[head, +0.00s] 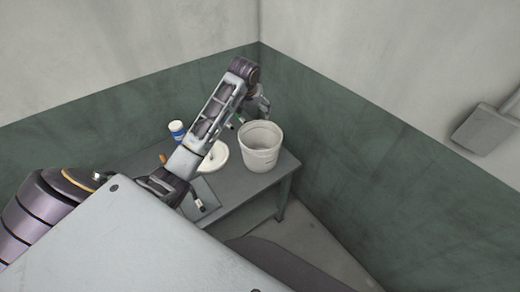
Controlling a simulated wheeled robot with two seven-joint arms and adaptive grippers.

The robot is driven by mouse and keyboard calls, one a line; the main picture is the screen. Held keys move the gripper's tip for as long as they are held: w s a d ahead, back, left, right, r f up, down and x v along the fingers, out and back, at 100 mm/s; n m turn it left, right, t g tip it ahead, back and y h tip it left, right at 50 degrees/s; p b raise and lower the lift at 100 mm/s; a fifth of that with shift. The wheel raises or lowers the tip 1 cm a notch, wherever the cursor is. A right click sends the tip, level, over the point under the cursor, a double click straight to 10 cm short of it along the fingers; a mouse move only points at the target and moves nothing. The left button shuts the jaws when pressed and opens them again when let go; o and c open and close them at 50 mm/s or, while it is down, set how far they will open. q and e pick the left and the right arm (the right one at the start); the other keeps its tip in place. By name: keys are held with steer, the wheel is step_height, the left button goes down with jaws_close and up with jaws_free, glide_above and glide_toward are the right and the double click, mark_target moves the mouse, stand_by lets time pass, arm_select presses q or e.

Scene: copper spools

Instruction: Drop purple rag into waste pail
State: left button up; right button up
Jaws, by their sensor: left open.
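The white waste pail (257,158) stands upright near the far right corner of the grey table, and its inside looks empty from this angle. My left arm reaches across the table from the lower left and bends down at its far end. My left gripper (262,104) is open just behind the pail's rim, small and partly hidden by my own arm. I see no purple rag; it may be hidden behind my arm or out of view. My right gripper is not in view.
A white dish (216,158) sits left of the pail, partly behind my arm. A blue and white bottle (177,130) stands at the table's back left. The grey table (235,192) fits into the corner of green and pale walls.

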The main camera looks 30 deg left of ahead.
arm_select(q)
steer(key=shift+v, duration=1.75)
steer(key=shift+f, duration=0.15)
